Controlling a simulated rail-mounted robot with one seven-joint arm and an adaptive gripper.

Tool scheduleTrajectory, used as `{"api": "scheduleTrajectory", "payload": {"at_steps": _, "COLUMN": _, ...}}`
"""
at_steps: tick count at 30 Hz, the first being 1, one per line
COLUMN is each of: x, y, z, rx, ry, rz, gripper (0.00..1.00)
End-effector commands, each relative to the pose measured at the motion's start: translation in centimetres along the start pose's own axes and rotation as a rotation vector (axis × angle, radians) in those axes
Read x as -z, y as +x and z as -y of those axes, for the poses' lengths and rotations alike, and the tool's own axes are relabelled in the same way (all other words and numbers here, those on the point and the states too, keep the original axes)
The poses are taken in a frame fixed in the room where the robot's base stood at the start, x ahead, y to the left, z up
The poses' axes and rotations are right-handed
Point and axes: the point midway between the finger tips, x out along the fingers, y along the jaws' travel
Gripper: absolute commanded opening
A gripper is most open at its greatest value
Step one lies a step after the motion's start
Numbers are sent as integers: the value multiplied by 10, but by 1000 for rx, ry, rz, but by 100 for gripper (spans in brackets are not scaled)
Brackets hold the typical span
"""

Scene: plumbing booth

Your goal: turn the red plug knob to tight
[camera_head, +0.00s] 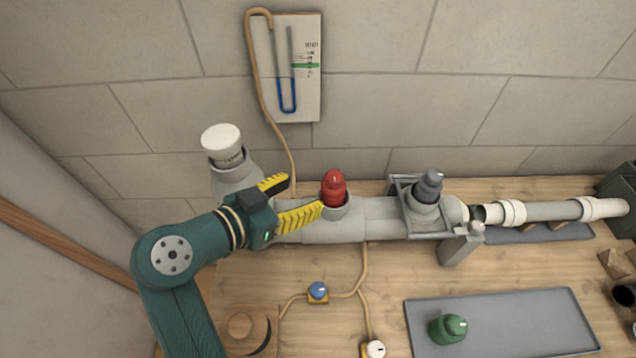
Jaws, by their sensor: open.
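The red plug knob (334,188) stands upright in a grey socket on top of the grey pipe (380,219). A small pale mark shows on its top; I cannot read its setting. My gripper (304,198) is just left of the red knob, with its yellow ribbed fingers spread apart. One finger points right toward the knob's base and the other lies further back. Nothing shows between the fingers. I cannot tell whether the nearer finger touches the knob or its socket.
A white-capped fitting (222,143) stands behind my gripper. A dark grey knob (428,186) sits in a bracket to the right. A green knob (448,328) lies on a grey tray (520,312). A blue valve (318,290) and a white valve (375,349) sit on thin tubing. A gauge board (309,100) hangs behind.

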Motion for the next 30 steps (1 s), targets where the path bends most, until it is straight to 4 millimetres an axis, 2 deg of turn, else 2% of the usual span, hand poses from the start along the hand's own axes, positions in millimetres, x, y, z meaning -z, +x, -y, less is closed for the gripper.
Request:
{"api": "scheduleTrajectory", "payload": {"at_steps": 6, "x": 0, "y": -11, "z": 0, "rx": -1, "ry": 0, "rz": 1, "gripper": 66}}
{"api": "scheduleTrajectory", "payload": {"at_steps": 11, "x": 0, "y": -10, "z": 0, "rx": -1, "ry": 0, "rz": 1, "gripper": 67}}
{"api": "scheduleTrajectory", "payload": {"at_steps": 14, "x": 7, "y": -1, "z": -10, "rx": -4, "ry": 23, "rz": 5, "gripper": 67}}
{"api": "scheduleTrajectory", "payload": {"at_steps": 17, "x": 32, "y": 27, "z": -44, "rx": 4, "ry": 95, "rz": 17, "gripper": 67}}
{"api": "scheduleTrajectory", "payload": {"at_steps": 18, "x": 46, "y": 39, "z": -61, "rx": 27, "ry": 129, "rz": 15, "gripper": 67}}
{"api": "scheduleTrajectory", "payload": {"at_steps": 21, "x": 84, "y": 54, "z": -97, "rx": 146, "ry": 186, "rz": -24, "gripper": 67}}
{"api": "scheduleTrajectory", "payload": {"at_steps": 23, "x": 106, "y": 52, "z": -110, "rx": 231, "ry": 195, "rz": -75, "gripper": 67}}
{"api": "scheduleTrajectory", "payload": {"at_steps": 26, "x": 140, "y": 36, "z": -127, "rx": 360, "ry": 188, "rz": -182, "gripper": 67}}
{"api": "scheduleTrajectory", "payload": {"at_steps": 30, "x": 185, "y": -2, "z": -143, "rx": 519, "ry": 161, "rz": -374, "gripper": 67}}
